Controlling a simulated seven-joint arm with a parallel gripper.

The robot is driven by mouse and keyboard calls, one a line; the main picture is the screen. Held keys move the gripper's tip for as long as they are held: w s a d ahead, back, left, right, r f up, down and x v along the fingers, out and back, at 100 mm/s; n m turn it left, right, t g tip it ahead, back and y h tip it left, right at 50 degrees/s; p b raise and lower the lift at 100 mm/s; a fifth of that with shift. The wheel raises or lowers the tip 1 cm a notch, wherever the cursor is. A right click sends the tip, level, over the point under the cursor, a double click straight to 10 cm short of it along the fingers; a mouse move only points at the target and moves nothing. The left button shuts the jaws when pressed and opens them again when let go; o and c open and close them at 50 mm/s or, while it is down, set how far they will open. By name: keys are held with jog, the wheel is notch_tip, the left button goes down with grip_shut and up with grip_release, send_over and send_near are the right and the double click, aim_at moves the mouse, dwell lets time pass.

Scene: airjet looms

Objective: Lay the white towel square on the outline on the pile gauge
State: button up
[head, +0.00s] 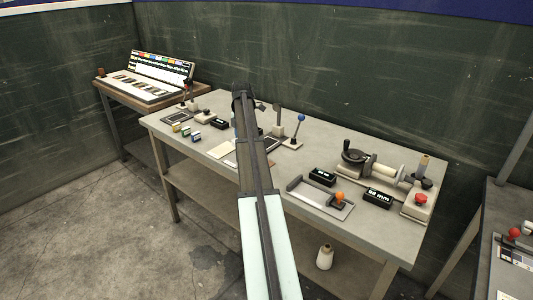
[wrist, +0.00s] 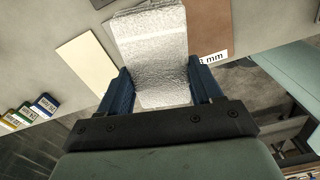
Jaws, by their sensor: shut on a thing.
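The white towel square (wrist: 155,65) is a textured, pale cloth with a lighter band across it in the wrist view. My gripper (wrist: 162,88) is shut on it, with one blue finger at each side edge. The towel lies over or above a brown plate (wrist: 209,28) bearing a white label ending in "mm", which may be the pile gauge. I cannot tell whether the towel touches it. No outline shows; the towel may cover it. In the head view my arm hides the gripper and towel.
A cream sheet (wrist: 88,62) lies left of the towel; it also shows in the head view (head: 221,150). Several small coloured blocks (wrist: 30,113) are farther left. A tray with an orange knob (head: 320,198) and a crank device (head: 385,172) stand on the right of the grey table (head: 378,232).

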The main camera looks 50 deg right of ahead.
jog(key=s+d+r+n, duration=0.2)
jog(key=s+d+r, duration=0.15)
jog(key=d, duration=0.55)
jog(key=shift+s+f, duration=0.1)
jog(key=shift+f, duration=4.9)
jog(key=o, duration=1.1)
jog(key=shift+f, duration=0.15)
jog(key=shift+o, duration=0.2)
